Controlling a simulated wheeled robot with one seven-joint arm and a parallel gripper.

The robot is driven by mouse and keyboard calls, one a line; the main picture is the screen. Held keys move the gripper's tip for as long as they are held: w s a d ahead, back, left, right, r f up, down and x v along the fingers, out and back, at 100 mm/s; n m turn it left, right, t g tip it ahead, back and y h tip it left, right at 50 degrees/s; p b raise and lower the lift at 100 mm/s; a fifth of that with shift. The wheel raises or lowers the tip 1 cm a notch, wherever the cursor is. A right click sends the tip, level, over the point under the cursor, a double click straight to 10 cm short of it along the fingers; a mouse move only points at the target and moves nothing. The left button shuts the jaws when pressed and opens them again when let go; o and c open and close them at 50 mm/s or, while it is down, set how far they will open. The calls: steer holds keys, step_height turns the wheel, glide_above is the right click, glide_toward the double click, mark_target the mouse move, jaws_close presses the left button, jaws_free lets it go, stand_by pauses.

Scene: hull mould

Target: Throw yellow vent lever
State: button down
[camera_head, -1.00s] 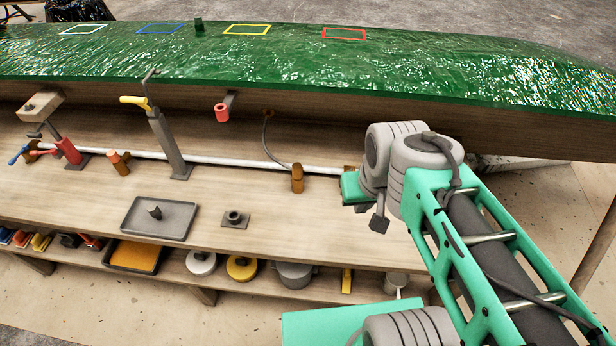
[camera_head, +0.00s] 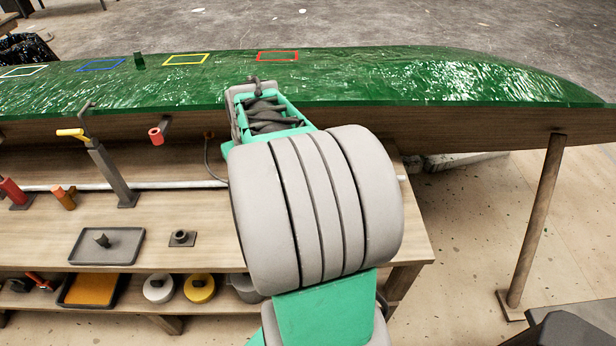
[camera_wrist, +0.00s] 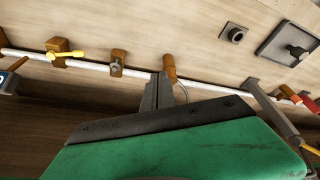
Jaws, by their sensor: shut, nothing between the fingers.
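A small yellow lever (camera_wrist: 66,54) sits on a brown block on the white pipe, left in the wrist view; my arm seems to cover that part in the head view. Another yellow handle (camera_head: 72,133) tops a grey post at left in the head view. My gripper (camera_wrist: 160,78) is shut and empty, pointing at the pipe. Its fingertips appear beside an orange-brown upright piece (camera_wrist: 169,68); I cannot tell whether they touch. The small yellow lever is to the left of the fingers, apart from them. The gripper's fingers do not show clearly in the head view.
The green hull (camera_head: 450,80) overhangs the wooden bench (camera_head: 180,220). A grey tray (camera_head: 107,246) and small grey fitting (camera_head: 182,238) lie near its front. A brown clamp (camera_wrist: 117,63) sits on the pipe between lever and fingers. Floor to the right is mostly clear around a post (camera_head: 537,220).

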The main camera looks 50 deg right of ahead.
steer(key=s+d+f+m, duration=0.1)
steer(key=s+d+f, duration=0.15)
steer(key=d, duration=0.65)
steer(key=s+d+f+m, duration=0.2)
steer(key=s+d, duration=0.1)
steer(key=d, duration=0.7)
steer(key=shift+h, duration=0.4)
steer(key=p+x, duration=0.1)
steer(key=x, duration=0.8)
steer(key=shift+a+f+p, duration=0.1)
steer(key=shift+f+p, duration=0.1)
steer(key=shift+p, duration=0.1)
steer(key=s+a, duration=0.1)
steer(key=s+a+p, duration=0.1)
steer(key=s, duration=0.1)
steer(key=shift+r, duration=0.15)
steer(key=shift+f, duration=0.2)
steer(key=shift+s, duration=0.1)
